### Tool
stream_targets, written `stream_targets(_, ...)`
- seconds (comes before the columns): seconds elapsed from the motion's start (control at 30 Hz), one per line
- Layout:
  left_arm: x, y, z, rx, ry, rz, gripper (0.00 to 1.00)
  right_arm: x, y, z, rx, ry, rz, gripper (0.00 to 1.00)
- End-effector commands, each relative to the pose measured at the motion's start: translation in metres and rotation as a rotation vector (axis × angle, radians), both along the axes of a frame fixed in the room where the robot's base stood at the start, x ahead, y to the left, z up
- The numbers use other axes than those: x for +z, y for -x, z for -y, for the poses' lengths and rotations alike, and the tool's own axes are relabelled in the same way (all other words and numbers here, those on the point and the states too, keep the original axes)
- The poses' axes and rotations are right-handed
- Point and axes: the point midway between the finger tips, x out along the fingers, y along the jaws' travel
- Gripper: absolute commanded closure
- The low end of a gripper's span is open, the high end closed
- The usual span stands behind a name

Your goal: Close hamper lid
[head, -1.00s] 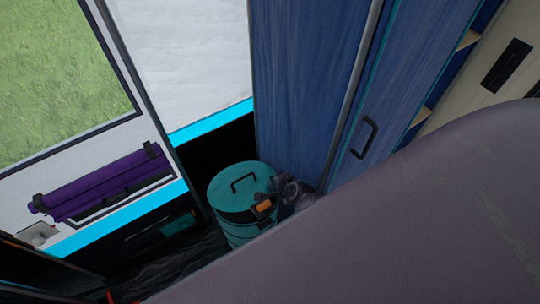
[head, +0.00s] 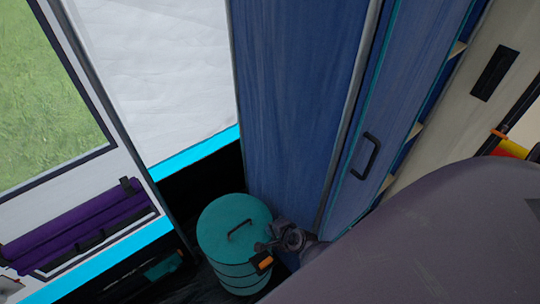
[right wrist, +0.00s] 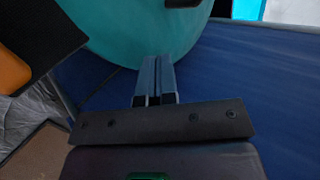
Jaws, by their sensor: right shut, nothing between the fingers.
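The teal round hamper (head: 238,277) stands on the dark floor at the lower middle of the head view. Its lid (head: 222,215), with a black handle (head: 240,228), lies over the top, and I see no clear gap beneath it at the visible front. My right gripper (head: 262,246) is at the lid's right edge, shut and empty. Whether it touches the lid is unclear. In the right wrist view, the closed fingers (right wrist: 155,75) point at the teal surface (right wrist: 120,30). My left gripper is not in view.
A blue cabinet (head: 295,100) stands right behind the hamper, with a black-handled blue door (head: 400,110) beside it. A purple roll (head: 75,225) hangs on the tent wall at left. My arm covers the lower right.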

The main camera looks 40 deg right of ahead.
Motion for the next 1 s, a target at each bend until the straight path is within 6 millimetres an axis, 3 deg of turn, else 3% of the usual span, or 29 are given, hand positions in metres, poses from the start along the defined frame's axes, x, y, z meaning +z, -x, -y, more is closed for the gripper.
stream_targets(0.57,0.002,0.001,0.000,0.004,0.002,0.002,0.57,0.002,-0.001,0.000,0.000,0.000,0.002,1.00)
stream_targets(0.83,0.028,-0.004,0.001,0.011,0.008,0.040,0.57,0.029,-0.005,0.000,0.002,0.000,0.008,1.00)
stream_targets(1.0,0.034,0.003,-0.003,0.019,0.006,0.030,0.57,0.047,-0.007,0.000,0.004,0.000,0.009,1.00)
